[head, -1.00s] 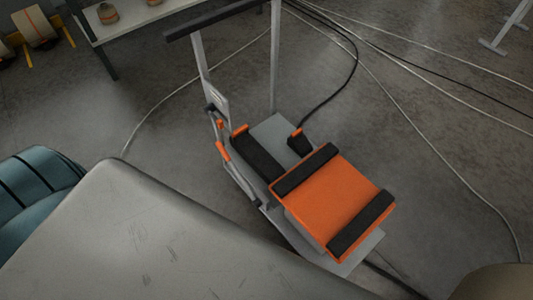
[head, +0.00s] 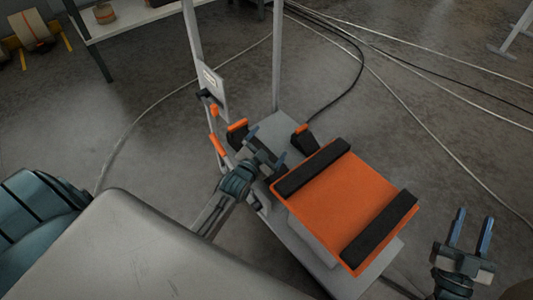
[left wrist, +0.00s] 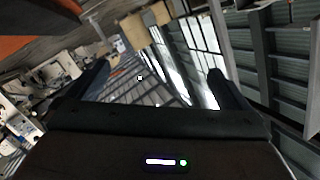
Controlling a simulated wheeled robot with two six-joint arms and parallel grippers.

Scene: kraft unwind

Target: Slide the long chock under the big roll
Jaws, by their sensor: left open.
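A long black chock with an orange end (head: 239,138) lies on the grey base of a cart, behind the orange platform. My left gripper (head: 272,152) is over it and hides much of its length; I cannot tell whether they touch. The left gripper is open, and the left wrist view shows its two fingers apart (left wrist: 158,80) with nothing between them. My right gripper (head: 471,230) is open and empty, right of the cart. A tan rounded surface (head: 522,291) shows at the bottom right corner; I cannot tell whether it is the big roll.
The orange platform (head: 335,205) carries two black bars. A smaller black wedge with an orange top (head: 303,139) stands behind it. The cart's uprights (head: 276,60) rise behind my left gripper. A tan roll (head: 35,28) stands far left on yellow supports. Cables cross the floor.

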